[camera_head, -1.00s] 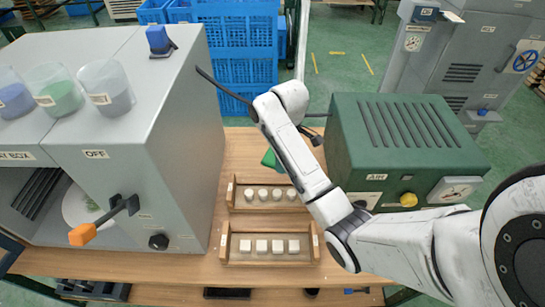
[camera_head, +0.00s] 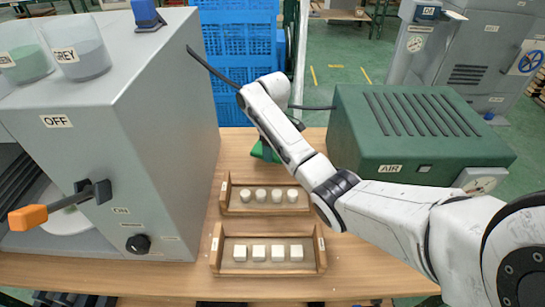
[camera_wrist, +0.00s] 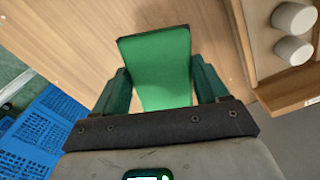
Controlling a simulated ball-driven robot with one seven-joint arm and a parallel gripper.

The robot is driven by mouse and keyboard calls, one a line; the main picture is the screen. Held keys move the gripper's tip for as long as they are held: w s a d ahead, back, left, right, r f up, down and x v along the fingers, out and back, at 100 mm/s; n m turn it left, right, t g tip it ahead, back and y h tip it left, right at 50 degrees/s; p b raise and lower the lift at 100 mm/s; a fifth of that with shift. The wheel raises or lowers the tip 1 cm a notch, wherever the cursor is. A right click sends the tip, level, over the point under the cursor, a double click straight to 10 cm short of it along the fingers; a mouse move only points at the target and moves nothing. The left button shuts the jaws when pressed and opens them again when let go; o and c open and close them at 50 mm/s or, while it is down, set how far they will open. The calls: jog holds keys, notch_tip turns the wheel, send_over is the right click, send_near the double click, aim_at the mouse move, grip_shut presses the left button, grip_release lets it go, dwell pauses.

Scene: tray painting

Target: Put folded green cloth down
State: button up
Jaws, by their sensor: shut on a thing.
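The folded green cloth (camera_wrist: 157,62) is between the two fingers of my gripper (camera_wrist: 160,85) in the wrist view, with the wooden table around it. My gripper is shut on the cloth. In the head view a bit of the green cloth (camera_head: 258,152) shows beside my arm, over the table behind the wooden trays. Most of the gripper is hidden behind my arm there. I cannot tell whether the cloth touches the table.
A wooden tray (camera_head: 265,212) with white cylinders and another tray (camera_head: 268,271) with white cubes stand in front. A grey spray box (camera_head: 165,125) is at left, a green air unit (camera_head: 420,135) at right. Blue crates (camera_head: 240,60) stand behind the table.

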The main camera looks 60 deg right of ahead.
jog(key=shift+w+d+f, duration=0.1)
jog(key=shift+f, duration=0.85)
jog(key=shift+w+d+f, duration=0.1)
jog(key=shift+f, duration=0.8)
jog(key=shift+f, duration=0.15)
jog(key=o, duration=0.9)
jog(key=shift+o, duration=0.2)
notch_tip(320, 180, up, 12)
jog(key=shift+f+p, duration=0.2)
jog(key=shift+p, duration=0.65)
jog(key=shift+r+p, duration=0.35)
jog(key=shift+r, duration=0.05)
